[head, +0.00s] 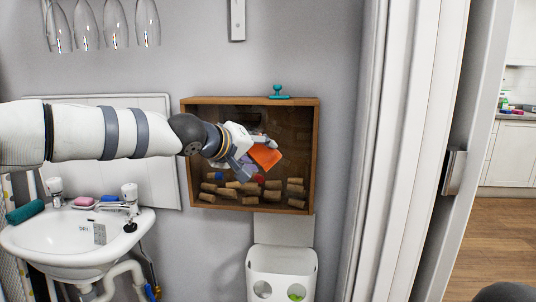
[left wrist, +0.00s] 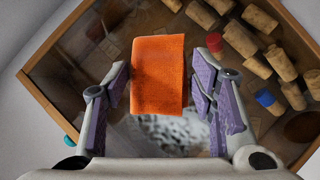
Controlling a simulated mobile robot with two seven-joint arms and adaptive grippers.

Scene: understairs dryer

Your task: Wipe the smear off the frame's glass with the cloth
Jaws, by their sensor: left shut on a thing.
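A shallow wooden frame (head: 312,150) with a glass front hangs on the grey wall, with several corks behind the glass. My left gripper (head: 250,158) is in front of the glass, shut on an orange cloth (head: 266,157). In the left wrist view the cloth (left wrist: 158,75) sits between the two purple-padded fingers. A whitish speckled smear (left wrist: 170,135) shows on the glass just below the cloth in that view, partly hidden by the cloth and fingers. Whether the cloth touches the glass I cannot tell. My right gripper is out of view.
A teal knobbed object (head: 279,92) is on the frame's top edge. A white sink (head: 75,240) with soap and a tap is at lower left. A white bin (head: 282,262) is below the frame. Glasses (head: 115,25) hang at upper left. A white door frame (head: 400,150) bounds the right.

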